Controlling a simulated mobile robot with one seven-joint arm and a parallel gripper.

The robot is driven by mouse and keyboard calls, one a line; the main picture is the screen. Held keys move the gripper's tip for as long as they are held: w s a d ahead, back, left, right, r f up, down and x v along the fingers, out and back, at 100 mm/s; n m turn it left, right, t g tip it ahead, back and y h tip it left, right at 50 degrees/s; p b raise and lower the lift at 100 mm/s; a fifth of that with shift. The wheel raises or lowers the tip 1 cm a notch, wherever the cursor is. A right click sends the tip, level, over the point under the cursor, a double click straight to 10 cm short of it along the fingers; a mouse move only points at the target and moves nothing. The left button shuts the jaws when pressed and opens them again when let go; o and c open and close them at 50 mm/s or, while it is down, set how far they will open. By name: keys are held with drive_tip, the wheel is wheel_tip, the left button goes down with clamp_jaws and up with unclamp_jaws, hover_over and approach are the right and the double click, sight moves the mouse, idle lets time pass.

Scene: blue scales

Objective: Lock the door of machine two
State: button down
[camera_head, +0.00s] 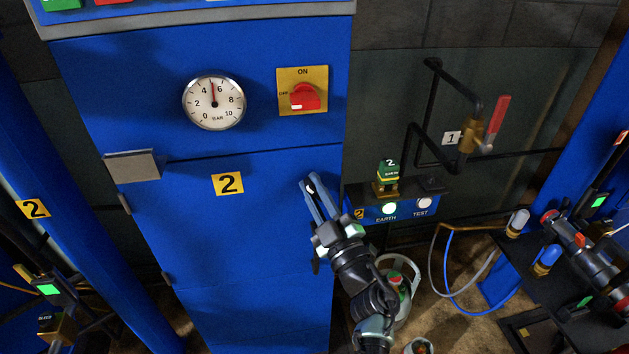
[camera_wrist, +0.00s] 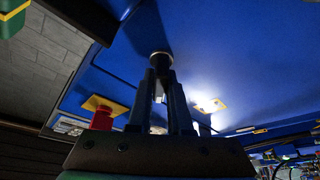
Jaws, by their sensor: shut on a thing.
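The door looks closed against the cabinet front. My gripper (camera_head: 313,190) is at the door's upper right edge, with its fingers pointing at the blue face. In the wrist view my gripper (camera_wrist: 161,90) is shut on a small dark round knob (camera_wrist: 160,58) on the blue surface. In the head view the fingers hide the knob, and I cannot tell which way it is turned.
Above the door are a pressure gauge (camera_head: 213,102) and a red switch (camera_head: 304,97) on a yellow plate. To the right stand a lit EARTH box (camera_head: 389,210), a red-handled valve (camera_head: 480,130) and a black bench (camera_head: 545,280). A grey bracket (camera_head: 134,165) juts out at left.

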drive_tip(key=n+g+p, duration=0.1)
drive_tip(key=n, duration=0.2)
drive_tip(key=n+g+y+p, duration=0.1)
drive_tip(key=n+p, duration=0.1)
drive_tip(key=n, duration=0.1)
drive_tip(key=shift+n+g, duration=0.3)
drive_tip(key=shift+n, duration=0.1)
drive_tip(key=shift+a+f+n+g+p, duration=0.15)
drive_tip(key=shift+n+g+p, duration=0.25)
drive_tip(key=shift+n+p, duration=0.5)
drive_tip(key=shift+f+n+g+p, duration=0.1)
drive_tip(key=shift+n+g+p, duration=0.45)
drive_tip(key=shift+n, duration=0.55)
drive_tip(key=c, duration=0.8)
unclamp_jaws()
drive_tip(key=shift+c, duration=0.2)
drive_tip(key=p+v, duration=0.2)
drive_tip(key=v, duration=1.1)
drive_tip(key=shift+a, duration=0.15)
